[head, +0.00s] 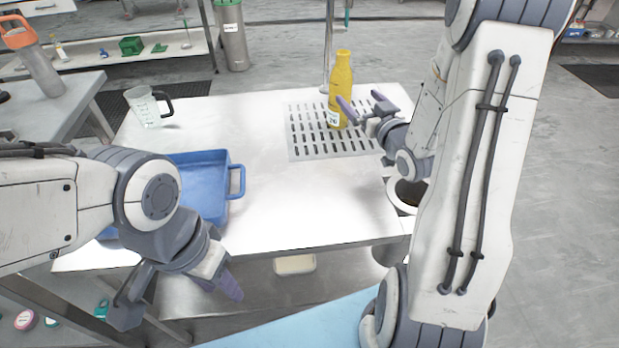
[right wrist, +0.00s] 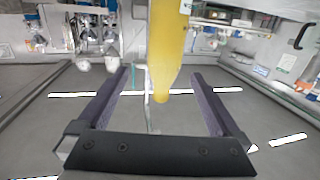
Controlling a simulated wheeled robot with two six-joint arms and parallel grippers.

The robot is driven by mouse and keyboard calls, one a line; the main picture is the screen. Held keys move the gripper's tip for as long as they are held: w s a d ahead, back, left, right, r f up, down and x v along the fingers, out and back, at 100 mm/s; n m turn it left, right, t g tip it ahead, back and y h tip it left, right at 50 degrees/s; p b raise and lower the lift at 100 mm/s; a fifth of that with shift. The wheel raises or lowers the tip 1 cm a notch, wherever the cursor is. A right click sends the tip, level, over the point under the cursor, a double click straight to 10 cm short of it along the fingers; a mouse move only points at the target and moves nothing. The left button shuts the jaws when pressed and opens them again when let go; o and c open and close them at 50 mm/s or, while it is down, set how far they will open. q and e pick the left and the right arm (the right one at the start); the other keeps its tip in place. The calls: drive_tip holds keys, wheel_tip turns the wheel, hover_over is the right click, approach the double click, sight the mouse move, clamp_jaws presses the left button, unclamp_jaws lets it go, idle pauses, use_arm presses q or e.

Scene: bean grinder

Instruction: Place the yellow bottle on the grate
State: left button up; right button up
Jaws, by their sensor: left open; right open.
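The yellow bottle (head: 341,85) stands upright on the grate (head: 305,146), near the grate's back right part, with a white label low on its side. My right gripper (head: 361,103) is open just to the right of and in front of the bottle, at its lower half in the picture. In the right wrist view the bottle (right wrist: 168,50) shows beyond and between the two open fingers, apart from both. My left gripper (head: 188,304) is open and empty, low in front of the table's front edge.
A blue tray (head: 236,183) lies on the table (head: 290,215) at the left, partly hidden by my left arm. A clear measuring jug (head: 146,108) stands at the back left. The middle of the table is clear. A thin pole (head: 329,45) rises behind the grate.

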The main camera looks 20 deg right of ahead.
drive_tip(key=s+a+f+n+g, duration=0.1)
drive_tip(key=a+g, duration=0.1)
drive_tip(key=a, duration=0.4)
drive_tip(key=s+a+f+n+g+y, duration=0.1)
drive_tip(key=a+g, duration=0.2)
drive_tip(key=a, duration=0.3)
drive_tip(key=s+a+f+n+g, duration=0.1)
drive_tip(key=s+a+f+g, duration=0.1)
drive_tip(key=a, duration=0.4)
drive_tip(key=shift+s+g, duration=0.1)
drive_tip(key=shift+g, duration=0.2)
drive_tip(key=s+a+g, duration=0.1)
drive_tip(key=s+a, duration=0.1)
drive_tip(key=s, duration=0.2)
drive_tip(key=s+a+n+g, duration=0.1)
drive_tip(key=s+a+g, duration=0.1)
drive_tip(key=s, duration=0.3)
drive_tip(key=s+a+f+n+g, duration=0.1)
drive_tip(key=s+a+g, duration=0.1)
drive_tip(key=s+a, duration=0.2)
drive_tip(key=shift+s, duration=0.3)
drive_tip(key=s+a+r+n+g, duration=0.1)
drive_tip(key=s+g, duration=0.3)
drive_tip(key=s, duration=0.9)
drive_tip(key=shift+s+a+n+g, duration=0.3)
drive_tip(key=shift+n+g, duration=0.1)
drive_tip(key=shift+n, duration=0.2)
drive_tip(key=shift+r, duration=0.15)
